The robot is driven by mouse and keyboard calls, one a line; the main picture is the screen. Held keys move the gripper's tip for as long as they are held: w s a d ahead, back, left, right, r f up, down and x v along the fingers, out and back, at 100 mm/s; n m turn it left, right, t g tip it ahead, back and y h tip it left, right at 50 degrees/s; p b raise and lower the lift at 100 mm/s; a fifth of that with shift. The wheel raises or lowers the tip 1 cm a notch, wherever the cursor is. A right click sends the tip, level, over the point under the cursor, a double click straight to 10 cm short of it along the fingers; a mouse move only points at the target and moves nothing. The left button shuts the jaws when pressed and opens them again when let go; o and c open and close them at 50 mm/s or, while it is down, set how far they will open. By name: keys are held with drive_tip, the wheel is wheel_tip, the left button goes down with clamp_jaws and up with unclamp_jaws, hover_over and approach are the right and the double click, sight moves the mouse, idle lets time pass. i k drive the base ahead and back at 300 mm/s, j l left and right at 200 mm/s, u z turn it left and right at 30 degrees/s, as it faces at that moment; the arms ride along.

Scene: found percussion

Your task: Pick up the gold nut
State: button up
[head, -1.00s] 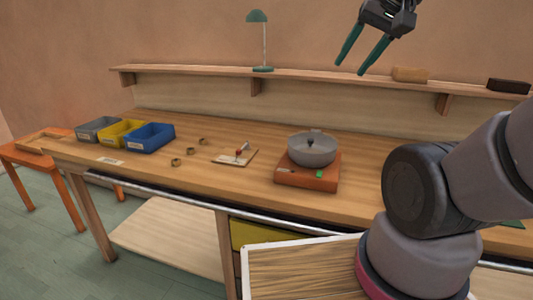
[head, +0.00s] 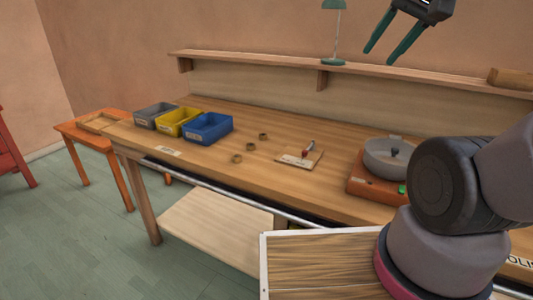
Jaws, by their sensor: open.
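Three small brownish-gold nuts lie on the wooden workbench (head: 315,189) in the middle of the head view. One nut (head: 263,136) is farthest back, another nut (head: 250,146) is just in front of it, and a third nut (head: 236,159) is nearest the front. They look alike, and I cannot tell their exact colours apart. My gripper (head: 379,58) is high at the upper right, well above the bench and apart from the nuts. Its two teal fingers are spread open with nothing between them.
Grey (head: 153,116), yellow (head: 178,122) and blue bins (head: 208,128) stand left of the nuts. A grey pot (head: 388,158) sits on an orange base (head: 372,187). A shelf (head: 270,62) runs behind.

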sight(235, 158)
drive_tip(key=j+u, duration=0.35)
drive_tip(key=i+j+u, duration=0.2)
drive_tip(key=j+u, duration=0.2)
drive_tip(key=j, duration=0.15)
